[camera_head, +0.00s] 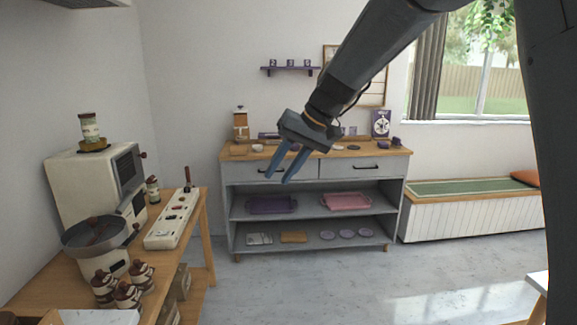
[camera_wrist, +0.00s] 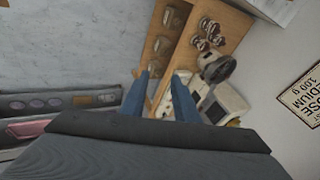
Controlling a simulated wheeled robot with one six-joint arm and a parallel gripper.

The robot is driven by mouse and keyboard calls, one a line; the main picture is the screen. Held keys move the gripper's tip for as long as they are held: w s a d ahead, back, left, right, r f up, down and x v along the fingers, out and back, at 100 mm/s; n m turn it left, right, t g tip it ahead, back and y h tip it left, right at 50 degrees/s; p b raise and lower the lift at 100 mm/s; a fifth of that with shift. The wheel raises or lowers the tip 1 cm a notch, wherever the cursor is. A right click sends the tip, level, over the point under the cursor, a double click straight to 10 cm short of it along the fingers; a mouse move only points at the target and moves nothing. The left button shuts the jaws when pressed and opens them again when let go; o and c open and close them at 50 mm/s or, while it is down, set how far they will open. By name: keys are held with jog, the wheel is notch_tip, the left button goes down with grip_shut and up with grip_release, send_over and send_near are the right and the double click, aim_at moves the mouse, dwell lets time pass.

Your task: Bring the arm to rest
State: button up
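My gripper (camera_head: 281,163) hangs in mid-air in the head view, pointing down and left, in front of the grey cabinet. Its two blue fingers are apart with nothing between them. In the wrist view the fingers (camera_wrist: 163,97) are also spread and empty, with the wooden counter seen beyond them. My arm comes from the upper right, and nothing touches it in view.
A wooden counter (camera_head: 56,280) on the left bears a coffee machine (camera_head: 72,190), a grinder bowl and brown-and-white jars. The grey cabinet (camera_head: 225,200) holds a purple tray (camera_head: 270,204) and a pink tray (camera_head: 346,201). A bench (camera_head: 470,215) stands right. Open floor lies in front.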

jog(key=s+d+f+m+h, duration=0.1)
jog(key=s+d+f+h, duration=0.2)
jog(key=s+d+f, duration=0.7)
jog(key=s+d+f+m+g+h, duration=0.1)
jog(key=s+d+f+h, duration=0.2)
jog(key=s+d+f, duration=0.7)
jog(key=s+d, duration=0.1)
jog(key=s, duration=0.5)
jog(key=shift+s+d+f+g, duration=0.15)
jog(key=shift+s+f+g, duration=0.15)
jog(key=shift+f, duration=0.1)
